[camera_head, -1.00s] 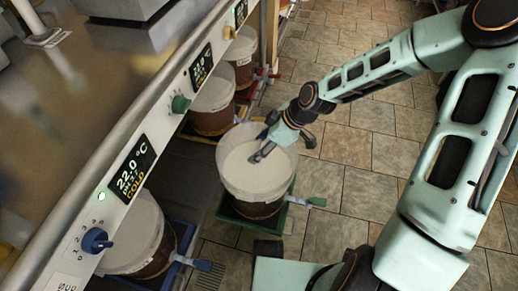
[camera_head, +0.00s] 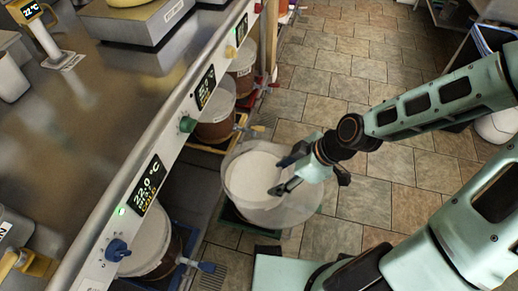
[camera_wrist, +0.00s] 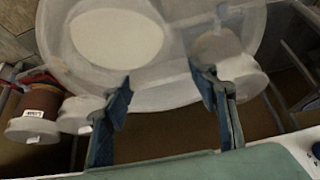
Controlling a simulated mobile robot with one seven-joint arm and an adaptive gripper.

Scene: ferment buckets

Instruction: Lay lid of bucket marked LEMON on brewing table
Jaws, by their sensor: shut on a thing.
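My gripper (camera_head: 284,176) is shut on a wide, pale, see-through lid (camera_head: 298,206). In the wrist view the lid (camera_wrist: 165,98) spreads beyond the two fingertips (camera_wrist: 165,85). The lid overlaps the front bucket in the picture and seems raised and shifted to the right. A pale round patch (camera_head: 250,178), apparently the bucket's open top, shows at its left. Most of this bucket's body is hidden. I cannot read a LEMON mark on it. The steel brewing table (camera_head: 75,120) fills the left of the head view.
A control rail with displays (camera_head: 149,183) and knobs lines the table's near edge. Another bucket (camera_head: 152,240) stands at lower left, with more (camera_head: 215,123) behind. Scales (camera_head: 135,18) and a display post (camera_head: 48,38) stand on the table; its middle is clear. Tiled floor lies to the right.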

